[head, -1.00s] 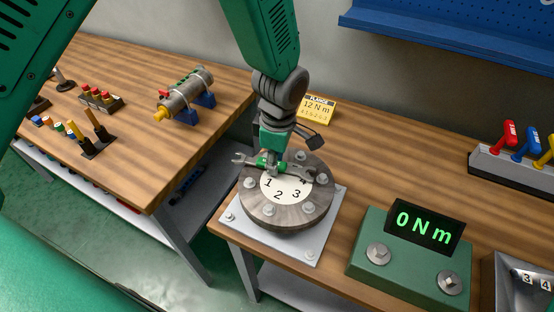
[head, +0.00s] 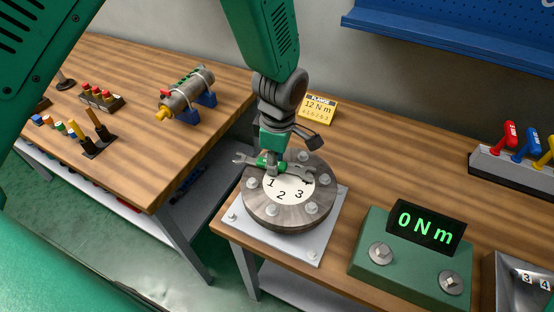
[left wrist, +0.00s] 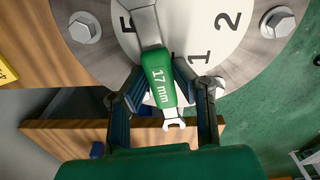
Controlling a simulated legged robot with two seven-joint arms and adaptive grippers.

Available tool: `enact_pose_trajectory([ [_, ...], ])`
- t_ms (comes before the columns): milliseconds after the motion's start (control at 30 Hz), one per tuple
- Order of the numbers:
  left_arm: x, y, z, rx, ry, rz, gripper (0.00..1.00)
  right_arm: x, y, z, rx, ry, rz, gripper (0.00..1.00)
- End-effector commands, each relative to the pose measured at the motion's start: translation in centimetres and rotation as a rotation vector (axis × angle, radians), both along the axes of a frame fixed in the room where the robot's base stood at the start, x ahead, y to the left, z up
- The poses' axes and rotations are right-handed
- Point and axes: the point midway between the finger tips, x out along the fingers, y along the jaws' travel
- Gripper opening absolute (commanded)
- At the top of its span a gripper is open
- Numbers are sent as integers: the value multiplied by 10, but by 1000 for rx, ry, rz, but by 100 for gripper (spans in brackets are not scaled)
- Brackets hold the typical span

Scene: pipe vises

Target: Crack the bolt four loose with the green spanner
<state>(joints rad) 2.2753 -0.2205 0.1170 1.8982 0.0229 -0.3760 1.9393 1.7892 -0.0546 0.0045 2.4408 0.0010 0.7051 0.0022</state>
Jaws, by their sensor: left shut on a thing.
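The green spanner (head: 263,163), marked 17 mm, also shows in the left wrist view (left wrist: 160,86). My left gripper (left wrist: 166,80) is shut on its green handle, above the flange. The spanner lies across the grey round flange (head: 257,212), which has a white numbered dial and bolts around its rim. One open end points left past the rim. The other end reaches right, close to bolt four (head: 324,179), and partly covers the number 4. I cannot tell whether its jaw sits around the bolt head; in the left wrist view that end is cut off. My right gripper is not in view.
A green torque box (head: 381,274) with a display (head: 426,229) reading 0 Nm stands at right. A yellow 12 Nm card (head: 318,109) and a dark padlock-like item (head: 318,142) are behind the flange. Coloured handles (head: 525,148) stand far right. A gap separates the two tables.

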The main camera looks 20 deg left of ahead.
Motion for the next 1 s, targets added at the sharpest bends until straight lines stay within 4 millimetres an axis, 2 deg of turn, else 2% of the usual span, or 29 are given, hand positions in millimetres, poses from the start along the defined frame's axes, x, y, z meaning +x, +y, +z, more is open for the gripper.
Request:
enact_pose_trajectory([
  [167,-1,-1,2,2,-1,0,0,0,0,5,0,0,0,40],
  [1000,-1,-7,1,1,0,-1,0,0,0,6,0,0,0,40],
])
